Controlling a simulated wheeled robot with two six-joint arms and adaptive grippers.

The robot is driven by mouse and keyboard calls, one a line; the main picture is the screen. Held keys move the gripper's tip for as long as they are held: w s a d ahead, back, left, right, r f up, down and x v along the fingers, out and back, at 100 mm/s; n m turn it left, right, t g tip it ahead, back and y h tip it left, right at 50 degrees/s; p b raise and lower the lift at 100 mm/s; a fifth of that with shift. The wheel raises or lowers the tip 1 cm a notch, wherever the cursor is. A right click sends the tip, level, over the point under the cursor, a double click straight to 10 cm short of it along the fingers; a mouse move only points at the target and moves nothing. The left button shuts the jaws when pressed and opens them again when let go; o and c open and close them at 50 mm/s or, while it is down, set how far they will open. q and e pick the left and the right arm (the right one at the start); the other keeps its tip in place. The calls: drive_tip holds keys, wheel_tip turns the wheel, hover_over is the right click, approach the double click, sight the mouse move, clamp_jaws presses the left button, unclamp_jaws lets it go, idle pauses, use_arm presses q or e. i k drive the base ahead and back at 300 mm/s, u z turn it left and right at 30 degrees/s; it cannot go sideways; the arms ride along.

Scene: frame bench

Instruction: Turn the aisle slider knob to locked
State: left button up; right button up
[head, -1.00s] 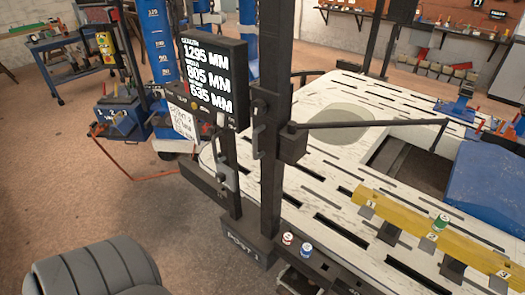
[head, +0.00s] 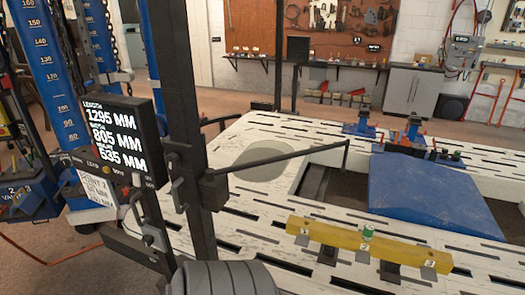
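A black upright post (head: 190,110) stands at the near left corner of the white slotted bench. A small dark handle (head: 177,190) sits on the post's left side, and a dark block (head: 214,190) on its right side carries a long thin arm (head: 285,158) over the bench. A grey lever (head: 138,208) hangs below the black display (head: 122,140). I cannot tell which of these, if any, is the aisle slider knob, and no locked marking is readable. Neither of my grippers is in view.
A blue panel (head: 425,195) lies on the right. A blue tower (head: 25,75) stands at the left. Open floor shows beyond the bench.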

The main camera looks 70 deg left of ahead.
sight(172, 161)
drive_tip(key=z, duration=0.35)
drive_tip(key=k, duration=1.2)
drive_tip(key=u, duration=1.55)
drive_tip(key=i, duration=0.5)
drive_tip(key=z, duration=0.05)
